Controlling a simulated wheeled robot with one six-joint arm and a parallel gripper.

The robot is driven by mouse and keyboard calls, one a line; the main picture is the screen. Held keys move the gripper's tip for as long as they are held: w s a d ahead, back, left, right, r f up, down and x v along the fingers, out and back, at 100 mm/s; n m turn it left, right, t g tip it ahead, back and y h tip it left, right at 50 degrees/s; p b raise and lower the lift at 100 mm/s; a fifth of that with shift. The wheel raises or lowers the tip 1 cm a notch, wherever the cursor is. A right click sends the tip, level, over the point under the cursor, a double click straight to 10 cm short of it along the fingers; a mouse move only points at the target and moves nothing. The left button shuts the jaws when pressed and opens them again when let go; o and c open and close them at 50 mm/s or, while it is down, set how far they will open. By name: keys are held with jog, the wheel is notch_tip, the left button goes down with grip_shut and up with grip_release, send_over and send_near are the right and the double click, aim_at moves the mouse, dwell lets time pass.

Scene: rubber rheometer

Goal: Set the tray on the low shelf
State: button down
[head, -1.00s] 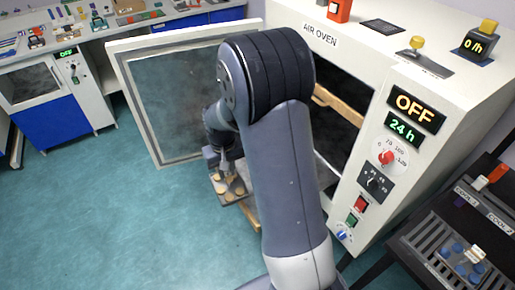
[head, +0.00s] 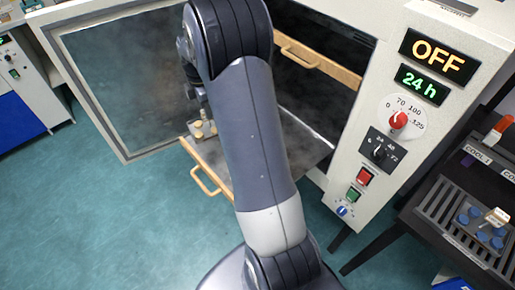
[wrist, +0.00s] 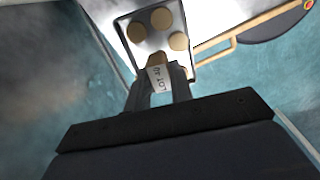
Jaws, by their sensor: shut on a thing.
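My gripper (wrist: 160,85) is shut on the tray's labelled tab. The tray (wrist: 147,48) is a small pale plate carrying several round tan discs (wrist: 162,18). In the head view, my arm hides most of the tray; a few tan pieces (head: 198,131) show at the arm's left edge. The low shelf (head: 302,140) is a grey metal sheet with a wooden front and handle (head: 207,180), pulled out of the air oven. The tray appears by the shelf's left end; I cannot tell whether it touches the shelf.
The oven door (head: 130,75) stands open at left. An upper shelf with a wooden front (head: 320,64) sits inside the oven. The control panel (head: 385,150) reads OFF and 24 h. A dark cooling rack (head: 440,215) stands at right. Teal floor is clear at lower left.

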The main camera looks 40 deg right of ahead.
jog(key=shift+w+d+f+n+b, duration=0.1)
jog(key=shift+d+f+n+b, duration=0.1)
jog(key=shift+d+n, duration=0.35)
jog(key=shift+w+d+f+n+b, duration=0.1)
jog(key=shift+d+n+b, duration=0.1)
jog(key=shift+d+n, duration=0.35)
jog(key=shift+f, duration=0.35)
notch_tip(320, 180, down, 9)
jog(key=shift+r, duration=0.1)
jog(key=shift+f, duration=0.2)
jog(key=c, duration=1.3)
grip_release()
jog(key=shift+a, duration=0.1)
jog(key=shift+o, duration=0.2)
notch_tip(320, 180, up, 12)
jog(key=shift+r, duration=0.15)
